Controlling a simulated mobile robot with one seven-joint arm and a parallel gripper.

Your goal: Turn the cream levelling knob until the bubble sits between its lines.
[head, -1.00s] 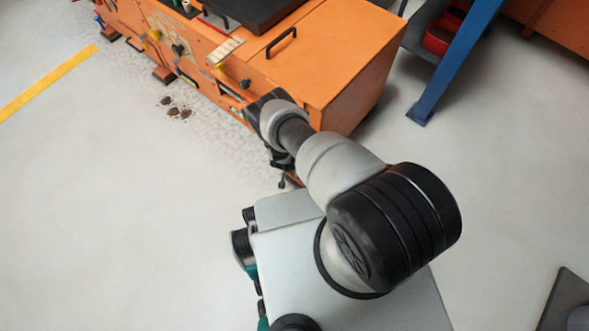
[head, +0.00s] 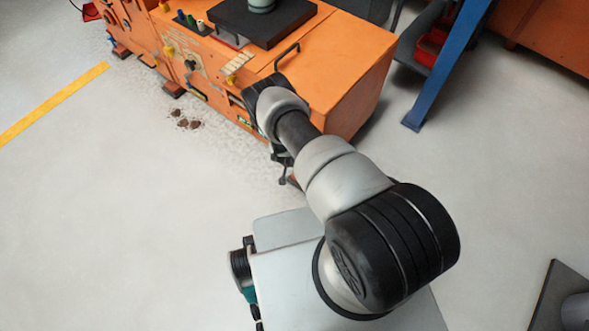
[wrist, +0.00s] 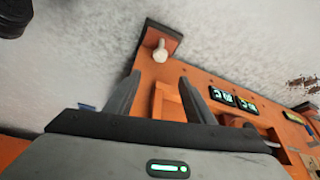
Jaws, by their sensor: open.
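A cream knob (wrist: 160,54) shows in the wrist view beside an orange-brown foot plate at the machine's edge. My gripper (wrist: 159,77) is open, its two dark fingers apart and pointing toward the knob. The knob appears just beyond the fingertips, between their lines, and nothing is held. In the head view my arm hides the knob, and my gripper (head: 283,180) shows only partly, low by the machine's side.
The orange machine (head: 340,62) fills the upper middle, with a black plate (head: 262,20) and a handle (head: 287,56) on top. A blue post (head: 446,65) stands at right. Brown spots (head: 186,121) lie on the floor.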

